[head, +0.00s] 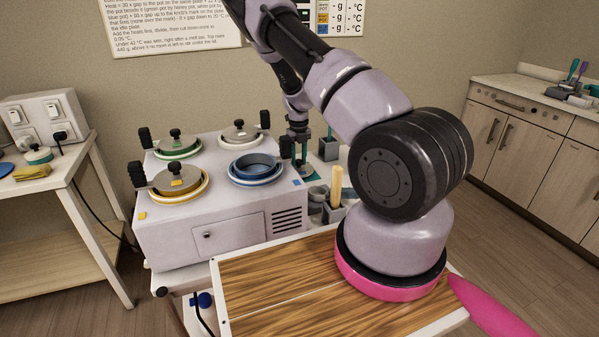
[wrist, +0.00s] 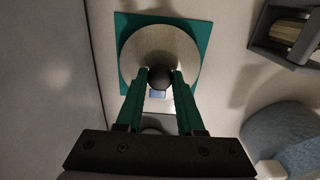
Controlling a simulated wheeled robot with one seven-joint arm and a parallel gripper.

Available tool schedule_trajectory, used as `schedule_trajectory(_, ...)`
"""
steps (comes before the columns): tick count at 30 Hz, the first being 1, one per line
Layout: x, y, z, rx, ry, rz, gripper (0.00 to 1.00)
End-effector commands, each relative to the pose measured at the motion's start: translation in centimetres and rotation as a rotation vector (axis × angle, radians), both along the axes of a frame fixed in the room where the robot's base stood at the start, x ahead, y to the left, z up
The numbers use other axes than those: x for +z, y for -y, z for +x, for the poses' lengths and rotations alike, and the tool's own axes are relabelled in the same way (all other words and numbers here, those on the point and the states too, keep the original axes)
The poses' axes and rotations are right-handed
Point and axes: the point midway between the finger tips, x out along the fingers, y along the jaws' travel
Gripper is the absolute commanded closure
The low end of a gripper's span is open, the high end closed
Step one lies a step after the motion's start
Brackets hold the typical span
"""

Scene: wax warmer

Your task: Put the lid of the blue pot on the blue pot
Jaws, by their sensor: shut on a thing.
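The blue pot (head: 257,166) sits in the front right well of the white warmer, with no lid on it and its inside showing. In the wrist view, a round grey metal lid (wrist: 135,53) with a black knob (wrist: 160,77) and a small blue tag (wrist: 157,94) lies over a teal square mat (wrist: 123,22). My gripper (wrist: 161,80) has its green fingers shut on the knob from both sides. Whether the lid touches the mat or hangs just above it, I cannot tell. In the head view my gripper is down beside the warmer's right side, and the lid is mostly hidden.
The warmer (head: 200,232) also holds a green-rimmed pot (head: 178,154), a white pot (head: 240,141) and a yellow-rimmed pot (head: 179,190), all lidded. Grey bins (wrist: 283,37) stand right of my gripper. A wooden board (head: 290,285) lies in front.

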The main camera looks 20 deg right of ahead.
Motion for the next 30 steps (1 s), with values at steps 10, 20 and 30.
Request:
schedule_trajectory(10, 1.7, 0.0, 0.0, -0.001, 0.002, 0.0, 1.0)
schedule_trajectory(20, 3.2, 0.0, 0.0, 0.0, 0.001, 0.0, 1.0)
schedule_trajectory(30, 3.3, 0.0, 0.0, 0.0, 0.001, 0.0, 1.0)
